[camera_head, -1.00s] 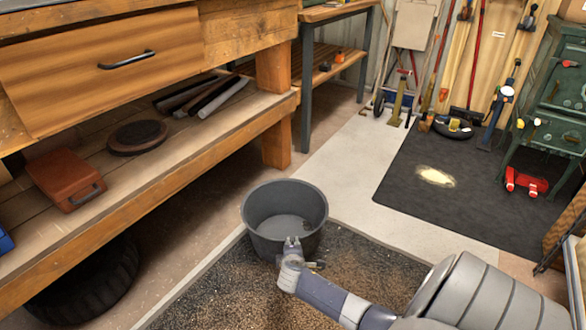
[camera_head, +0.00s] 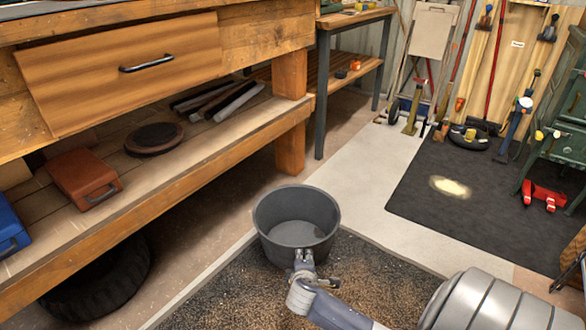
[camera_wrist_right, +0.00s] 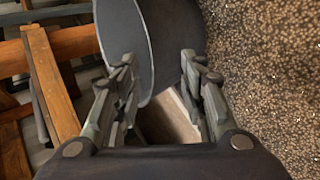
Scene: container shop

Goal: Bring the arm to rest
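My right arm comes in from the lower right in the head view. Its gripper (camera_head: 304,258) is in front of the near wall of a dark grey round bucket (camera_head: 297,222) that stands upright on the floor. In the right wrist view the two fingers of my right gripper (camera_wrist_right: 162,85) are wide apart, with the rim of the bucket (camera_wrist_right: 150,45) just beyond and partly between them. Neither finger is seen closed on the rim; whether one touches it I cannot tell. The bucket looks empty. My left gripper is not in view.
A wooden workbench (camera_head: 180,195) with a lower shelf runs along the left, holding a red-brown case (camera_head: 85,178). A tyre (camera_head: 100,285) lies under it. A dark mat (camera_head: 440,215) with a pale patch lies right. Pale floor (camera_head: 370,185) behind the bucket is clear.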

